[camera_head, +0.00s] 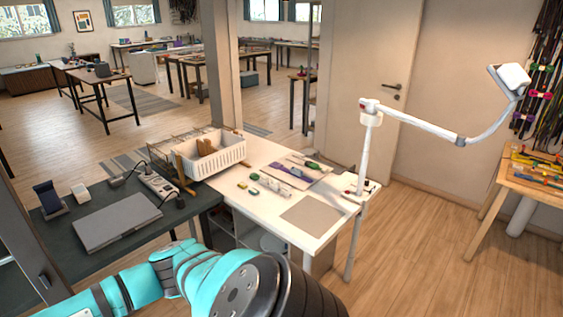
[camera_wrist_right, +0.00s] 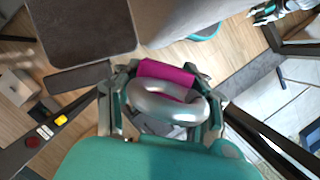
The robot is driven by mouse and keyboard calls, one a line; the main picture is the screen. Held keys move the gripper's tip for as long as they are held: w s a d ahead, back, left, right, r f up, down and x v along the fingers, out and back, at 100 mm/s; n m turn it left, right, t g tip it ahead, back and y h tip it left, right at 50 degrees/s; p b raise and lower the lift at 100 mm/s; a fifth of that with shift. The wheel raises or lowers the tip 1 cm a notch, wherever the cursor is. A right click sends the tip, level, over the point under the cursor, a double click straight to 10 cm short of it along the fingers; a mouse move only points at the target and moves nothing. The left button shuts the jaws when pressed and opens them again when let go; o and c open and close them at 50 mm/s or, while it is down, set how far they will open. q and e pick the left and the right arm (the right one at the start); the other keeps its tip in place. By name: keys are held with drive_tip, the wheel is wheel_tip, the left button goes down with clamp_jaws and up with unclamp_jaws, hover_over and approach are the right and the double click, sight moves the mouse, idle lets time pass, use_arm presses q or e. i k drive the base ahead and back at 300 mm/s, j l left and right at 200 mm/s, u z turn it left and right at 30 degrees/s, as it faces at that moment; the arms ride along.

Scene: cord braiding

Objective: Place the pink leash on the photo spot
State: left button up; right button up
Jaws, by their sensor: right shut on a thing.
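A pink band (camera_wrist_right: 168,72) with a thick silver ring (camera_wrist_right: 165,103) sits between the fingers of my right gripper (camera_wrist_right: 168,98) in the right wrist view; it looks like part of the pink leash. The gripper is shut on it. The rest of the leash is hidden or outside the view. In the head view a plain beige square (camera_head: 312,214), which may be the photo spot, lies bare at the front right of the white table. Neither gripper shows in the head view. A teal and grey gripper (camera_wrist_right: 268,12), likely my left, shows small at the wrist view's top right; its opening is unclear.
The white table (camera_head: 262,216) also holds a white basket (camera_head: 212,158), small colored pieces and a purple item (camera_head: 290,174). A white lamp arm (camera_head: 420,125) rises at its right edge.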

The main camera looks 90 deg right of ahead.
sight(308, 218)
drive_tip(key=k+l+z, duration=0.15)
drive_tip(key=l, duration=0.15)
drive_tip(key=k+l+z, duration=0.1)
drive_tip(key=l, duration=0.2)
drive_tip(key=k+l+z, duration=0.15)
drive_tip(key=l, duration=0.15)
drive_tip(key=k+l+z, duration=0.2)
drive_tip(key=l, duration=0.9)
drive_tip(key=l+z, duration=0.2)
drive_tip(key=l, duration=0.9)
